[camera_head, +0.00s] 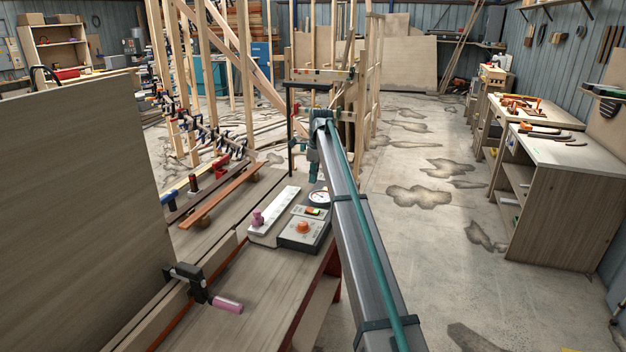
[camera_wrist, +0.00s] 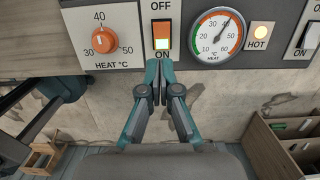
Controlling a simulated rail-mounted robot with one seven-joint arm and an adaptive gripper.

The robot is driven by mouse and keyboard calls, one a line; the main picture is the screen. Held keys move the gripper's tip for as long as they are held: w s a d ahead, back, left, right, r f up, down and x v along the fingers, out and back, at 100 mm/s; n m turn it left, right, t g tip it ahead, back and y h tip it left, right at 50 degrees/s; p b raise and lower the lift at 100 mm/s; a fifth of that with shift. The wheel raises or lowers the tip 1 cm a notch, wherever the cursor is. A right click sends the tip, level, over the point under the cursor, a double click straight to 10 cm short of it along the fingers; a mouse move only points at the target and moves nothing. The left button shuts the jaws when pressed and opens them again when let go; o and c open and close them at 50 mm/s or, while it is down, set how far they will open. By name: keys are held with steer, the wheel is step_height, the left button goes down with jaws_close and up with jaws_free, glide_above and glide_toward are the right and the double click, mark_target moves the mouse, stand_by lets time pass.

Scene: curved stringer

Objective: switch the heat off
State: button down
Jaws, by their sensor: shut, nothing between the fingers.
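The heat panel shows in the wrist view with a lit switch (camera_wrist: 162,36) between an OFF label above and an ON label below. An orange heat knob (camera_wrist: 104,40) is left of it, and a round heat gauge (camera_wrist: 217,36) is right of it. The lamp marked HOT (camera_wrist: 259,32) glows. My gripper (camera_wrist: 157,65) is shut and empty, its fingertips just below the switch in the picture, near the ON label. Whether they touch the panel I cannot tell. In the head view the control box (camera_head: 299,244) sits on the bench, with my gripper (camera_head: 314,176) beyond the gauge (camera_head: 319,198).
A white strip with a pink knob (camera_head: 257,218) lies left of the box. A clamp with a pink handle (camera_head: 227,304) is on the bench, beside a large upright board (camera_head: 75,210). Another ON switch (camera_wrist: 309,38) is at the wrist view's right edge. Open floor lies to the right.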

mark_target(313, 210)
steer(key=f+p, duration=0.1)
steer(key=f, duration=0.6)
steer(key=a+f+p, duration=0.1)
steer(key=f, duration=0.3)
steer(key=shift+w+a+f+p, duration=0.1)
steer(key=shift+w+f+p, duration=0.1)
steer(key=shift+w+p, duration=0.1)
steer(key=shift+f, duration=0.1)
steer(key=shift+a+f, duration=0.2)
steer(key=shift+f, duration=0.2)
steer(key=shift+r, duration=0.1)
steer(key=shift+s+d, duration=0.1)
steer(key=shift+d, duration=0.05)
steer(key=shift+s+d, duration=0.25)
steer(key=shift+d, duration=0.4)
